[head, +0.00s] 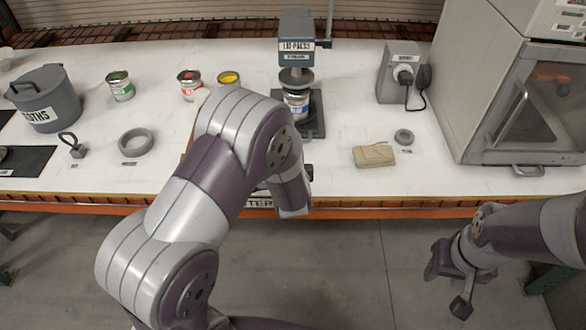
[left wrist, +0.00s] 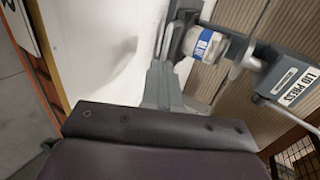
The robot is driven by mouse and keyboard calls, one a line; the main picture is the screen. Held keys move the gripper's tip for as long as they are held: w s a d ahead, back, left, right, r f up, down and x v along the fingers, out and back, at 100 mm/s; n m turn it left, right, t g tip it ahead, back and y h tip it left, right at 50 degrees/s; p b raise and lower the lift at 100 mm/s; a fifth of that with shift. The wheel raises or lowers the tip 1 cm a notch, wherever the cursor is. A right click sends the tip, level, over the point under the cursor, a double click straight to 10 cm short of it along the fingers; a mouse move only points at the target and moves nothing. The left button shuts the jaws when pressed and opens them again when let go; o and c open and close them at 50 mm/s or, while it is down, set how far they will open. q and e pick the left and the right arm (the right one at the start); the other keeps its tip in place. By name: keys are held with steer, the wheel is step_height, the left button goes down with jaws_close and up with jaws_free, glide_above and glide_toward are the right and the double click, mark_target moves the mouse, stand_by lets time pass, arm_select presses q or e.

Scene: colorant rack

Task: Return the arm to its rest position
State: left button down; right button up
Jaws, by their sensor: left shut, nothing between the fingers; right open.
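My left arm reaches up from the bottom of the head view and bends over the table's front edge. Its end points down near the front edge and is mostly hidden behind my own arm links. In the left wrist view the dark body of my left gripper (left wrist: 155,128) fills the lower middle; it is shut with nothing in it. My right gripper (head: 448,287) hangs at the lower right of the head view, over the floor in front of the table. It is open and empty.
The lid press (head: 297,60) holds a blue-labelled can (head: 297,103), also visible in the left wrist view (left wrist: 206,44). Several cans, a grey pot (head: 45,98), a ring (head: 136,142), a tan block (head: 374,155) and a cabinet (head: 500,90) stand on the white table (head: 330,180).

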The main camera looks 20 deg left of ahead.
arm_select(q)
steer(key=shift+n, duration=0.4)
steer(key=v, duration=0.5)
steer(key=shift+s+d, duration=0.1)
steer(key=shift+s, duration=0.1)
steer(key=s+d+f+n+g+h, duration=0.45)
steer(key=s+n+g, duration=0.25)
steer(key=s, duration=0.2)
steer(key=s+a+r+n+g, duration=0.3)
steer(key=s+a+r+n, duration=0.3)
steer(key=s+a, duration=0.1)
steer(key=shift+s+r+n+y, duration=0.3)
steer(key=shift+s+y, duration=0.15)
steer(key=shift+s, duration=0.45)
arm_select(e)
steer(key=shift+s, duration=0.1)
steer(key=shift+d, duration=0.1)
